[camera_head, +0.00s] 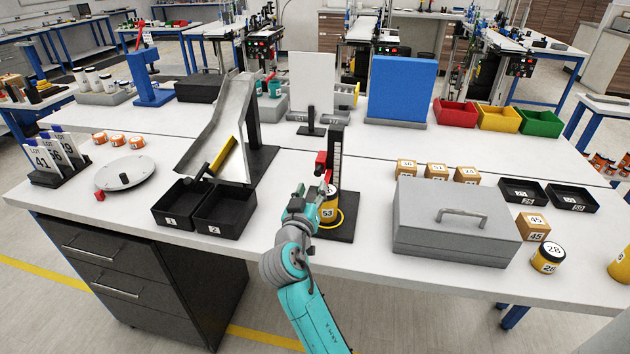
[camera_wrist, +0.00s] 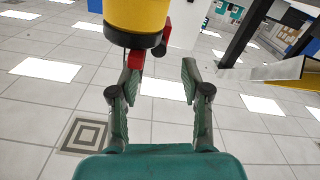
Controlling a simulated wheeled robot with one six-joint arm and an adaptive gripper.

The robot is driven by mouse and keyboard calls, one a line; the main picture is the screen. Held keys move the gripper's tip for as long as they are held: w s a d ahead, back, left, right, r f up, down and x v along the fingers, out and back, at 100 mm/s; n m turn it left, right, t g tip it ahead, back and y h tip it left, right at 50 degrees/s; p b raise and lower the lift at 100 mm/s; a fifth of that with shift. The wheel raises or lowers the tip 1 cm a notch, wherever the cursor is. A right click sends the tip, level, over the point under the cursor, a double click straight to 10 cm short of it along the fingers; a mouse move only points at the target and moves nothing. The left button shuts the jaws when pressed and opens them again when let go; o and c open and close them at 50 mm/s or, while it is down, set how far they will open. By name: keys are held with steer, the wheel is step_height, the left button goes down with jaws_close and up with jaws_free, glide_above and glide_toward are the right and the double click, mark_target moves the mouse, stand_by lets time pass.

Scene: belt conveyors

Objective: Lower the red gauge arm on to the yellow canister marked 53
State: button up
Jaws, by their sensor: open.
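The yellow canister marked 53 (camera_head: 328,213) stands on the black base of the gauge stand (camera_head: 337,150), partly hidden by my gripper in the head view. The red gauge arm (camera_head: 321,164) is on the stand's dark post, above the canister. My gripper (camera_head: 314,192) is close beside the canister on its left, below the red arm. In the wrist view the fingers (camera_wrist: 160,68) are apart with nothing between them.
A grey toolbox (camera_head: 455,225) stands right of the gauge stand. Black bins (camera_head: 225,211) and a chute (camera_head: 222,115) stand to the left. Small numbered boxes (camera_head: 436,172) sit behind the toolbox. A canister marked 28 (camera_head: 548,258) stands near the front right.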

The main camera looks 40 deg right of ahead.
steer(key=v, duration=0.6)
stand_by(0.5)
